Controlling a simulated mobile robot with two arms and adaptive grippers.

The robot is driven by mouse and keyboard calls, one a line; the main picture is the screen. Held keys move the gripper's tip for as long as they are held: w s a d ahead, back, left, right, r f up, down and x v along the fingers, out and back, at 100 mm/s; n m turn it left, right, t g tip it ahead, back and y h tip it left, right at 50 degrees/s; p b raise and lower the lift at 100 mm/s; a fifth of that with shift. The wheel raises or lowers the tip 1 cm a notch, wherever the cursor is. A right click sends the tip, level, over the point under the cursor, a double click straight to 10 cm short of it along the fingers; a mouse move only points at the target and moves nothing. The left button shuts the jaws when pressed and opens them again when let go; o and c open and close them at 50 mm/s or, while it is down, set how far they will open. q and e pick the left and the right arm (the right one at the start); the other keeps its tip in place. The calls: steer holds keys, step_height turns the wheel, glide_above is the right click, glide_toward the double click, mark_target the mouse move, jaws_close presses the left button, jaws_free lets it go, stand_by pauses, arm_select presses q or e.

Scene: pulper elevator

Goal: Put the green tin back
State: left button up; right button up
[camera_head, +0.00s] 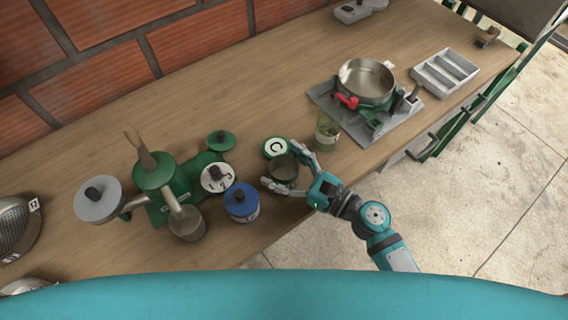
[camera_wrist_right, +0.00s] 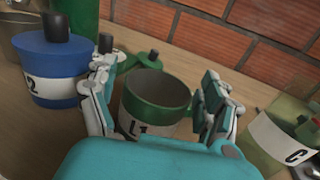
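The green tin (camera_head: 284,171) stands upright on the wooden counter, its open top showing a dark, empty-looking inside. In the right wrist view the green tin (camera_wrist_right: 155,108) has a white label reading "L1". My right gripper (camera_head: 285,172) has one finger on each side of the tin. In the wrist view the fingers (camera_wrist_right: 160,108) look spread, with small gaps to the tin; contact is not clear. My left gripper is not in view.
A blue tin (camera_head: 241,204) stands left of the green tin, beside a green machine (camera_head: 165,182). A glass jar (camera_head: 327,133) stands close on the right. A pan (camera_head: 365,82) on a stove and a grey tray (camera_head: 444,73) are farther right.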

steer(key=shift+r, duration=0.25)
steer(key=b+v, duration=0.3)
steer(key=v, duration=0.9)
